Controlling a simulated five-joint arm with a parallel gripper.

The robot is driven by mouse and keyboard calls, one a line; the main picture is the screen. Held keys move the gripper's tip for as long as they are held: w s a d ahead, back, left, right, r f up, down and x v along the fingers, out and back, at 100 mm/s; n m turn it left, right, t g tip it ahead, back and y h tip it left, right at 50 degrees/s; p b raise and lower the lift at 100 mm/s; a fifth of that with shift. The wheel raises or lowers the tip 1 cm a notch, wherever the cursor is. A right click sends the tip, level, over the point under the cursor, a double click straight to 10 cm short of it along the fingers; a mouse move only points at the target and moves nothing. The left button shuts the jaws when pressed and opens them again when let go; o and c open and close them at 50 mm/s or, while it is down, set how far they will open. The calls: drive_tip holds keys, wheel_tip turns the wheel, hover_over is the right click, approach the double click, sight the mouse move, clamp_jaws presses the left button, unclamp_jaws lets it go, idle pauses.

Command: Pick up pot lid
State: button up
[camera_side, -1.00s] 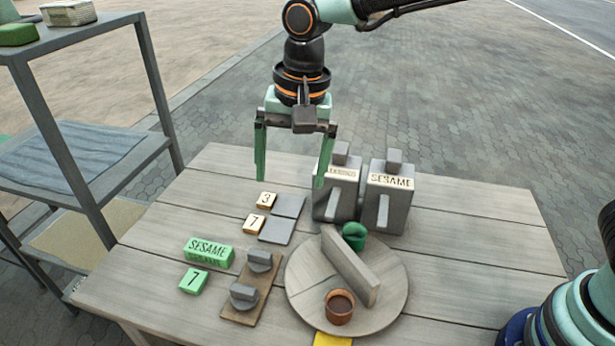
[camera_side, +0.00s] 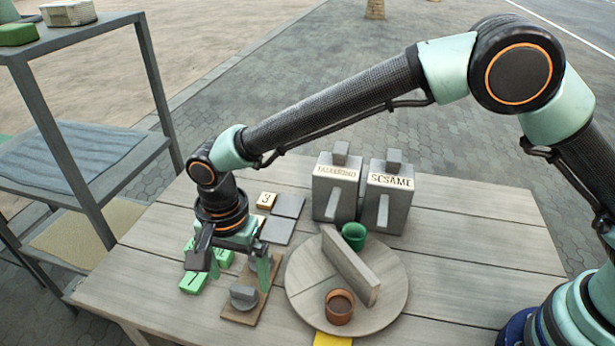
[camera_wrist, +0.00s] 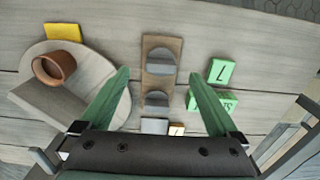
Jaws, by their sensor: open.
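Two grey round lids with raised bar handles sit on a narrow brown board (camera_wrist: 160,82). In the wrist view one lid (camera_wrist: 160,63) is farther from my gripper's body and the other lid (camera_wrist: 156,101) is nearer. My gripper (camera_wrist: 161,74) is open and empty, its green fingers on either side of the board in that view. In the side view my gripper (camera_side: 240,272) hangs low over the board, and the front lid (camera_side: 243,297) shows. The back lid is hidden behind my gripper there. I cannot tell the fingers' exact height.
A round board (camera_side: 395,285) with an upright divider (camera_side: 350,266), a brown cup (camera_side: 339,308) and a green cup (camera_side: 354,236) stands right. Two grey labelled canisters, one marked SESAME (camera_side: 389,196), stand behind. Green blocks (camera_wrist: 220,72) lie beside the lid board. The front right table is clear.

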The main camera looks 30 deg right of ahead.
sight(242, 289)
drive_tip(key=shift+w+f, duration=0.15)
drive_tip(key=shift+f, duration=2.55)
drive_tip(key=c, duration=1.4)
